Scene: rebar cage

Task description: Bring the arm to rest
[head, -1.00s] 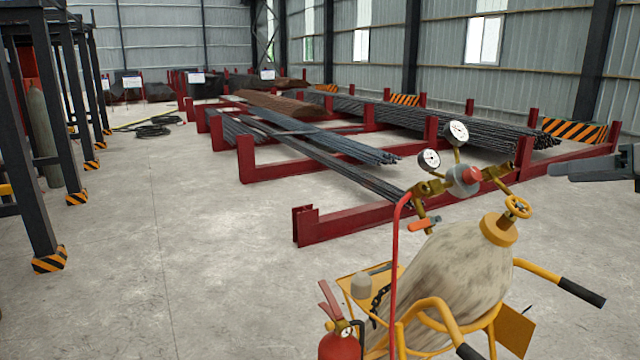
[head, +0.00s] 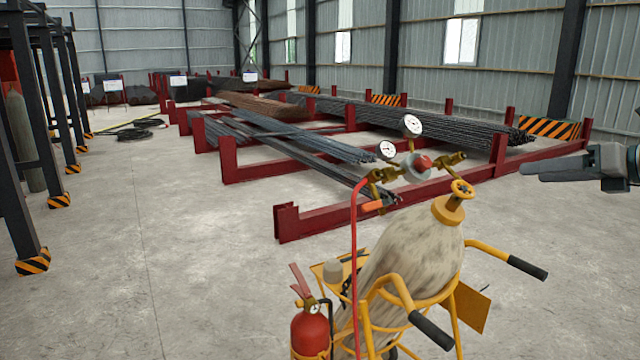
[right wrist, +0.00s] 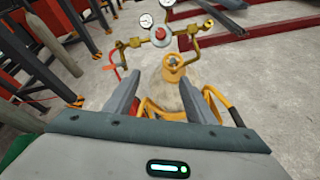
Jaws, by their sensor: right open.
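My right gripper (head: 562,170) comes in from the right edge of the head view, up in the air and well to the right of the gas cylinder. In the right wrist view its two fingers (right wrist: 158,97) stand apart with nothing between them. The brass regulator with its two gauges (right wrist: 160,38) and the cylinder's yellow top valve (right wrist: 174,72) show beyond the fingertips, apart from them. My left gripper is not in view.
A cart holds the tan gas cylinder (head: 405,270), with black-gripped handles sticking out to the right. A red fire extinguisher (head: 311,333) hangs at its left. Red racks (head: 330,215) with steel bars stand behind. Dark posts (head: 32,262) line the left. Open concrete floor lies between.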

